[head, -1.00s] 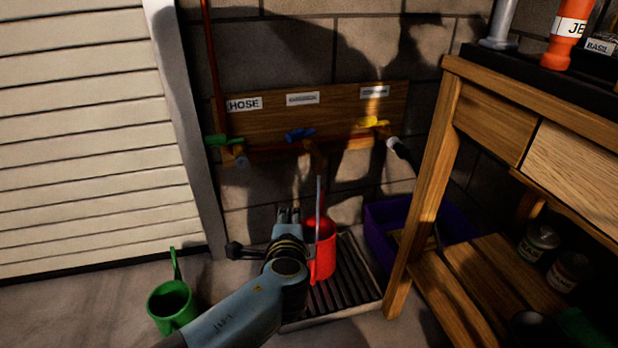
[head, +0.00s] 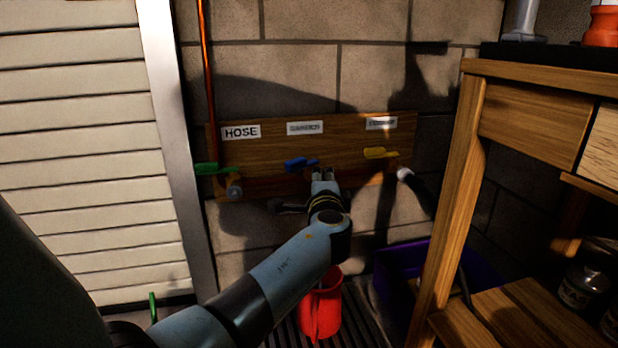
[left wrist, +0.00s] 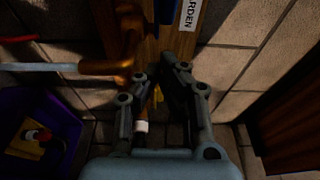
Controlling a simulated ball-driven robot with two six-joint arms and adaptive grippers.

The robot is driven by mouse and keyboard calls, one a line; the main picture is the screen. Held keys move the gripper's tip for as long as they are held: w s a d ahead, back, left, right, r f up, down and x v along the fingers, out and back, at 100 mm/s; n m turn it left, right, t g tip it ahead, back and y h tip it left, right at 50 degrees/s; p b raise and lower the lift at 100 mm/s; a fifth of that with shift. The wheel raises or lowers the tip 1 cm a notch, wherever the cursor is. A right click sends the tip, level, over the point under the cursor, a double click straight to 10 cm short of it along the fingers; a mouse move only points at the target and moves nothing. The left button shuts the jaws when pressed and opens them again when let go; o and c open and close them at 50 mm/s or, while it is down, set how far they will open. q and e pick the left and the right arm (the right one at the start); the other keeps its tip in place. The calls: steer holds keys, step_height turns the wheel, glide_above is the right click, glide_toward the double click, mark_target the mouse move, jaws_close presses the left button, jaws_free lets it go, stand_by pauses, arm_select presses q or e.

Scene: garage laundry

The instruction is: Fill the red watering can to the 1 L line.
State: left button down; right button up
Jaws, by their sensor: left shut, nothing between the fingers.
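The red watering can (head: 321,310) stands on the ribbed drain grate, partly hidden by my left arm in the head view; its level line and water level cannot be read. The blue tap handle (head: 300,164) is on the wooden board under the middle label; it also shows in the left wrist view (left wrist: 168,11). A pale water stream (left wrist: 45,67) runs from the copper spout (left wrist: 127,67) toward the red can, whose edge (left wrist: 18,39) shows at left. My left gripper (head: 323,172) is shut and empty, just right of and slightly below the blue handle. My right gripper is not seen.
The green handle (head: 215,169) with the HOSE label is at left, the yellow handle (head: 380,153) at right. A purple bin (head: 398,266) stands right of the can. The wooden workbench (head: 462,190) blocks the right side. A shutter door is at left.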

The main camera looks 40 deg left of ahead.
mark_target(308, 164)
arm_select(q)
steer(key=shift+w+a, duration=0.25)
steer(key=shift+a, duration=0.85)
steer(key=shift+w+a, duration=0.2)
steer(key=shift+a, duration=0.85)
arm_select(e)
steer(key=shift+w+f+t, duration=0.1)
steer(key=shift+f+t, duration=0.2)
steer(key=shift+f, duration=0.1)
arm_select(q)
steer(key=shift+s+a, duration=0.1)
